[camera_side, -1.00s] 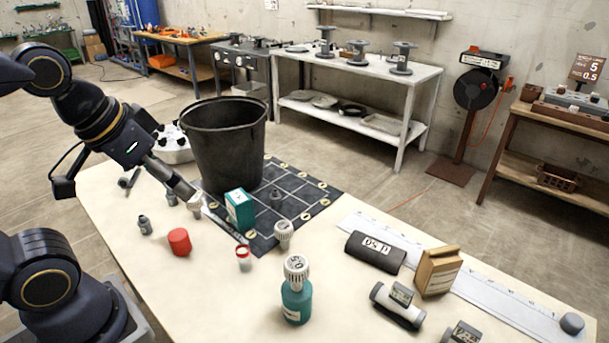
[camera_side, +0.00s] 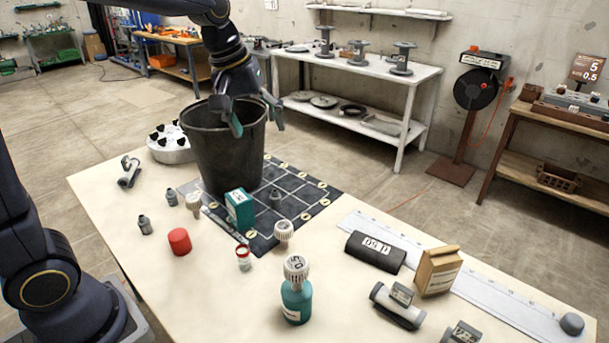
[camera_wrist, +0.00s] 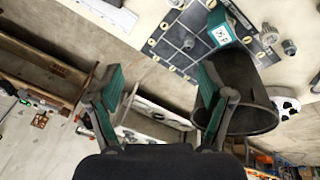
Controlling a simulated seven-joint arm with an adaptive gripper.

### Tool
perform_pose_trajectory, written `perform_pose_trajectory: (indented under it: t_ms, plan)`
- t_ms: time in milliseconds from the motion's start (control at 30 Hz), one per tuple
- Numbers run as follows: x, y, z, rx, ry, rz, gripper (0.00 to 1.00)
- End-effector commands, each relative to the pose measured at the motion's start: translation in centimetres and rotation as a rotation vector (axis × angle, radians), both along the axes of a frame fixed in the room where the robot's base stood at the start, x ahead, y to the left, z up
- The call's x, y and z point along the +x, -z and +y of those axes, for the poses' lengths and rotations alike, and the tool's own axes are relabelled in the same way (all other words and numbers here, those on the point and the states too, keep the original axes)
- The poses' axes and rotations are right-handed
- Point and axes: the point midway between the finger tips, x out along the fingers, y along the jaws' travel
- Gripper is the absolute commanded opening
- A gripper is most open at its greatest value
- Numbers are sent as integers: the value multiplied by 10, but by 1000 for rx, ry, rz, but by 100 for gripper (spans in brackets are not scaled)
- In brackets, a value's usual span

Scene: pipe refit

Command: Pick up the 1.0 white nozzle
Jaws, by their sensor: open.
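A white ribbed nozzle (camera_side: 193,201) stands at the mat's left corner, by the teal box. A second white nozzle (camera_side: 283,231) stands at the mat's near edge. A third (camera_side: 295,267), marked 0.5 or similar, sits on a teal bottle (camera_side: 296,303). I cannot read 1.0 on any of them. My gripper (camera_side: 256,119) is open and empty, above the far right rim of the black bucket, well away from the nozzles. In the wrist view my gripper's (camera_wrist: 160,88) fingers are spread, and a white nozzle (camera_wrist: 269,35) shows at upper right.
A black roll (camera_side: 375,251) and cardboard box (camera_side: 437,271) lie right.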

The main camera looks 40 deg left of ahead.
Motion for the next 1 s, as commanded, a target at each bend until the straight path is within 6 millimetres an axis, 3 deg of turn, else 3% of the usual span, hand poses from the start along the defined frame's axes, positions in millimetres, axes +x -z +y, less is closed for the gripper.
perform_pose_trajectory:
  t_ms: [100,267,400,567,900,1000]
  plan:
    - [43,49,5,-5,-60,107,80]
    - [69,113,9,10,-82,223,80]
    - [69,151,10,23,-82,298,80]
    - [66,175,10,25,-80,322,80]
    - [64,251,10,26,-78,323,80]
    - [65,266,9,25,-78,321,80]
